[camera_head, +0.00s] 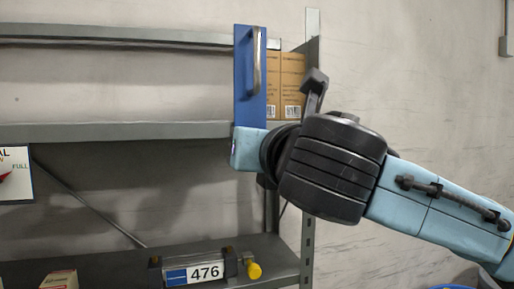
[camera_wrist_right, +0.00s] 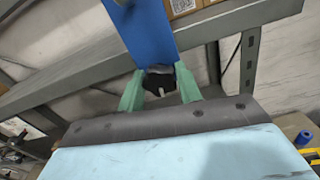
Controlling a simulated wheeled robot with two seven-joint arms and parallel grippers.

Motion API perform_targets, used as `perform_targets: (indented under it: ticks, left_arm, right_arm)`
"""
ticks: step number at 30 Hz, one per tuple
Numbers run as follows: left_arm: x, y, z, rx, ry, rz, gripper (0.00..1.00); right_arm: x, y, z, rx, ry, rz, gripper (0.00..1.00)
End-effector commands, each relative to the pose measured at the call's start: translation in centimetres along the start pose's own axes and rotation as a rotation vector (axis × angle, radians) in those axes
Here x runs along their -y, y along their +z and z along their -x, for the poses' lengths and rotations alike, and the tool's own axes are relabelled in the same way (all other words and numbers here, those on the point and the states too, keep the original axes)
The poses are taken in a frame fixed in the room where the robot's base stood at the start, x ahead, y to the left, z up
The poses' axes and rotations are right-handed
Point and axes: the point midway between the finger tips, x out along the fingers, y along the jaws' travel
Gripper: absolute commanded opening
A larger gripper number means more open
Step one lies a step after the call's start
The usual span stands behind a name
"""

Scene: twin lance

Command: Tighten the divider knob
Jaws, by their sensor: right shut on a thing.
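The blue divider (camera_head: 250,95) stands upright at the right end of the upper shelf, with a metal handle (camera_head: 256,62) on its face. In the right wrist view the divider (camera_wrist_right: 143,30) runs down to a dark knob (camera_wrist_right: 160,82) at its lower end. My right gripper (camera_wrist_right: 160,80) has its two green fingers on either side of this knob and is shut on it. In the head view my right wrist and forearm hide the knob and the fingers. My left gripper is not in view.
Cardboard boxes (camera_head: 292,84) stand right of the divider on the upper shelf (camera_head: 120,131). A shelf post (camera_head: 308,240) rises near my right arm. The upper shelf left of the divider looks empty.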

Motion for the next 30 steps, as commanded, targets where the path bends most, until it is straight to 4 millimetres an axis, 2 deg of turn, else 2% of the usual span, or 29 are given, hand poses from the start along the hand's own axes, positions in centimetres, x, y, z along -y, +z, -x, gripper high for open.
perform_targets:
  ticks: [30]
  left_arm:
    - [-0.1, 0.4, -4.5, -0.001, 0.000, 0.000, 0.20]
  right_arm:
    - [-0.1, -0.1, 0.0, 0.000, 0.000, -0.948, 0.12]
